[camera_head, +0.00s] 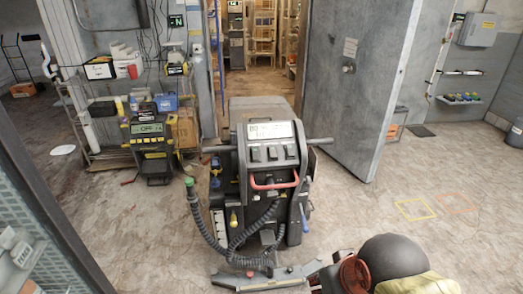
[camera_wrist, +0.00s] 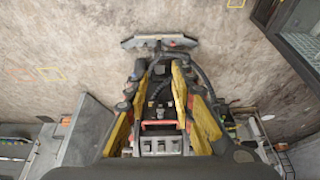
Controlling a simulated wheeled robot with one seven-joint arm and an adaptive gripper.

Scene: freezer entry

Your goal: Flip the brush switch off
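A floor scrubber (camera_head: 262,190) stands in the middle of the head view, its control panel facing me. Under a lit display (camera_head: 270,130) is a row of three dark rocker switches (camera_head: 273,153). Their labels are too small to read, so I cannot tell which is the brush switch or how it is set. The switch row (camera_wrist: 160,146) also shows upside down in the wrist view, beside the red handle (camera_wrist: 160,125). My gripper (camera_wrist: 160,68) is open and empty, its yellow-and-black fingers apart with the scrubber visible between them. Its fingertips do not clearly show in the head view.
Grey side bars and a black hose (camera_head: 225,240) stick out from the scrubber. A squeegee bar (camera_head: 265,277) lies low in front. An open freezer door (camera_head: 355,80) stands behind right, a cluttered shelf (camera_head: 110,155) behind left.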

